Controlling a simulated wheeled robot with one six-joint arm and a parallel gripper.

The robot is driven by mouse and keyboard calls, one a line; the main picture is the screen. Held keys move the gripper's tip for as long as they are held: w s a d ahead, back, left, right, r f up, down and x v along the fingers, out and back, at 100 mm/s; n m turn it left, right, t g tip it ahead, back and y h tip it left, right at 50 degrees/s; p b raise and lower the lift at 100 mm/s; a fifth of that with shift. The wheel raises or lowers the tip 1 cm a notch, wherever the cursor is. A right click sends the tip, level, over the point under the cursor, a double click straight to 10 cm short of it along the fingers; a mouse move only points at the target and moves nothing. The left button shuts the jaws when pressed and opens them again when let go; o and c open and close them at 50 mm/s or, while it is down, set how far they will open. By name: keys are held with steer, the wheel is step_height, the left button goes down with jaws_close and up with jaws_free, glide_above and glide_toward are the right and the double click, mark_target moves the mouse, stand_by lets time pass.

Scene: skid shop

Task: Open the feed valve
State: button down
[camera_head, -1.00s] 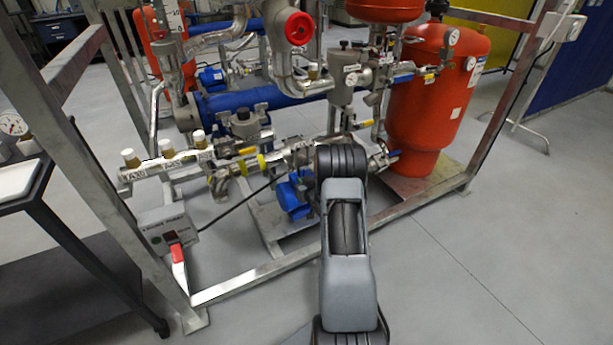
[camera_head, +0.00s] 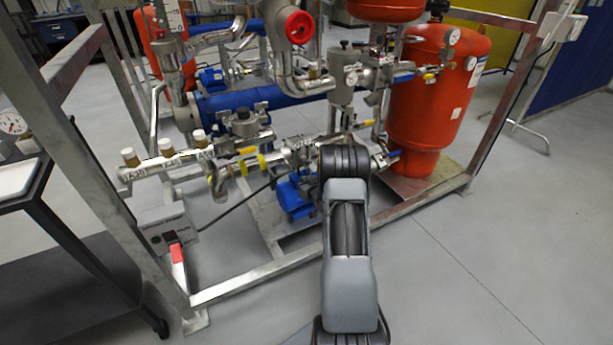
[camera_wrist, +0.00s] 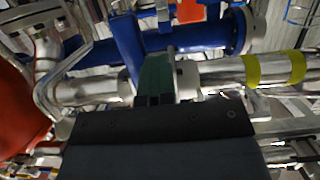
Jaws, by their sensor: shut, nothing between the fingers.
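In the wrist view, a flat blue lever (camera_wrist: 127,48) stands beside a steel pipe run, and I take it for the valve's handle. No label naming the feed valve can be read. My gripper (camera_wrist: 157,62) shows as narrow dark green fingers rising from a wide black body. The fingers are shut and empty, just right of the blue lever. I cannot tell whether they touch it. In the head view my arm hides the gripper and this part of the pipework. A small blue handle (camera_head: 394,153) shows right of my arm there.
A galvanised frame rail (camera_head: 255,276) crosses in front of the skid. A red tank (camera_head: 431,95) stands at the right and a blue pump (camera_head: 293,195) lies low, left of my arm. A switch box (camera_head: 168,229) is on the left post. Floor at the right is clear.

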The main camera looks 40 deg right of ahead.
steer(key=shift+s+d, duration=0.15)
steer(key=shift+d, duration=1.2)
steer(key=shift+f, duration=0.1)
steer(key=d, duration=0.2)
steer(key=shift+s+d+r, duration=0.2)
steer(key=shift+d+r, duration=0.1)
steer(key=shift+r, duration=0.05)
steer(key=shift+s+d+r+p, duration=0.1)
steer(key=shift+d+r+p, duration=0.05)
steer(key=shift+d+r, duration=0.35)
steer(key=shift+s+d+r+p, duration=0.15)
steer(key=shift+d+r, duration=0.15)
steer(key=shift+d, duration=0.3)
steer(key=shift+w, duration=0.1)
